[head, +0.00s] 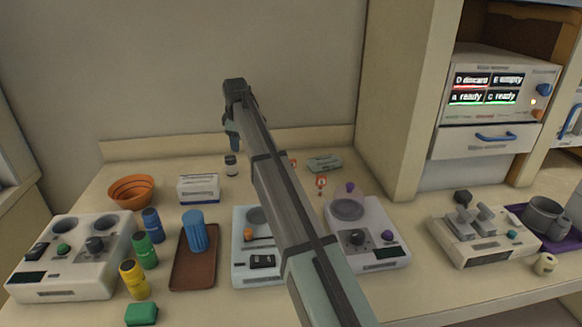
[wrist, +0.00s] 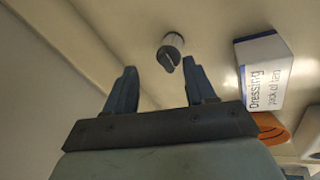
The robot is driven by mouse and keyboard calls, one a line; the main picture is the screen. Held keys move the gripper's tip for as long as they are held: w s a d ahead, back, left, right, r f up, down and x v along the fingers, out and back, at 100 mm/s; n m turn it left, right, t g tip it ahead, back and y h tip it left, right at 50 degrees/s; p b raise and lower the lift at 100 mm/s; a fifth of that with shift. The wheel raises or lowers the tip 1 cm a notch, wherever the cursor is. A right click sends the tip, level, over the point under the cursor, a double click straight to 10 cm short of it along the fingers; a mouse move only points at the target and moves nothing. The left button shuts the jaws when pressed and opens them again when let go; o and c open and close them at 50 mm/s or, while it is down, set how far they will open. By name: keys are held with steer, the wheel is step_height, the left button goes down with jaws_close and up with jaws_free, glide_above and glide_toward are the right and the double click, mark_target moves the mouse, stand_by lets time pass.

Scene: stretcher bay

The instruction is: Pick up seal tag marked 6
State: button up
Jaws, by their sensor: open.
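Two small red-and-white tags show in the head view, one (head: 321,183) standing behind the right-hand white device and one (head: 293,162) partly beside my arm. Their markings are too small to read, so I cannot tell which is marked 6. My gripper (head: 234,142) is at the back of the counter, left of both tags, pointing down above a small white jar with a dark cap (head: 231,165). In the wrist view my gripper (wrist: 160,66) is open and empty, with the jar (wrist: 171,52) just beyond its fingertips. No tag shows in the wrist view.
A dressing box (head: 198,188) and an orange bowl (head: 131,190) stand left of the jar. Coloured cylinders, a brown tray (head: 194,270) and white devices fill the front. My arm hides part of the counter's middle. A cabinet wall (head: 395,100) rises at right.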

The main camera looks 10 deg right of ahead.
mark_target(292, 160)
steer(key=s+d+r+n+g, duration=0.1)
steer(key=d+n+g, duration=0.1)
steer(key=d, duration=0.7)
steer(key=s+d+r+n+g, duration=0.2)
steer(key=d, duration=0.8)
steer(key=shift+h, duration=0.3)
steer(key=f, duration=0.8)
steer(key=shift+w+a+f, duration=0.2)
steer(key=shift+w+f, duration=0.05)
steer(key=shift+f, duration=0.1)
steer(key=shift+s+a+f, duration=0.15)
steer(key=shift+f, duration=2.5)
steer(key=shift+c, duration=0.4)
jaws_close()
